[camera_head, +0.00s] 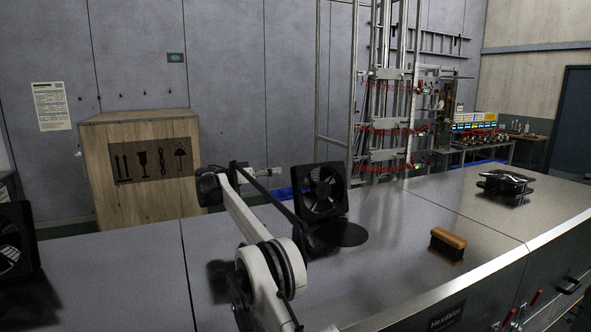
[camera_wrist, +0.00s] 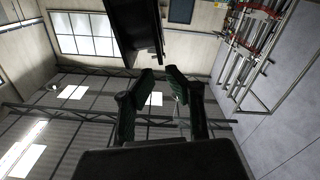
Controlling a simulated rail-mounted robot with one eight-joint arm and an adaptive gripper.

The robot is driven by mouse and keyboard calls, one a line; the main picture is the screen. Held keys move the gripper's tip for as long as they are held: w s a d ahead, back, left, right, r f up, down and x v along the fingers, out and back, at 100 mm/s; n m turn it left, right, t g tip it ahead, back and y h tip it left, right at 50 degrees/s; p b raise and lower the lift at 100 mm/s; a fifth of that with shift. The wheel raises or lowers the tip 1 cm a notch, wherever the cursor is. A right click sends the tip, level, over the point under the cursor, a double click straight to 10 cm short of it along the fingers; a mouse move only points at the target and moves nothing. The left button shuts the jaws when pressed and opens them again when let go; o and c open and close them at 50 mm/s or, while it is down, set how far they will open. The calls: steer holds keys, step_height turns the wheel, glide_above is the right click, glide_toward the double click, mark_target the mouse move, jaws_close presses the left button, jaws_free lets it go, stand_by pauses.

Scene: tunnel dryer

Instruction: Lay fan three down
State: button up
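Three dark square fans show in the head view. One fan (camera_head: 324,191) stands upright near the middle of the steel top, behind my arm. Another fan (camera_head: 14,241) stands upright at the left edge, partly cut off. A third (camera_head: 505,184) lies flat at the right. No numbers are readable, so I cannot tell which is fan three. A dark slab (camera_wrist: 147,28), probably the fan's edge, shows beyond the tips.
A wooden-backed brush (camera_head: 448,240) lies on the steel top (camera_head: 400,265) right of centre. A wooden crate (camera_head: 140,170) stands behind. Bare top lies between the middle fan and the flat one.

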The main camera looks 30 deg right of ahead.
mark_target(291, 169)
steer(key=d+p, duration=0.1)
steer(key=d, duration=0.7)
steer(key=shift+s+d+p, duration=0.1)
steer(key=shift+d+p, duration=0.2)
steer(key=shift+p, duration=0.05)
jaws_close()
steer(key=shift+s, duration=0.1)
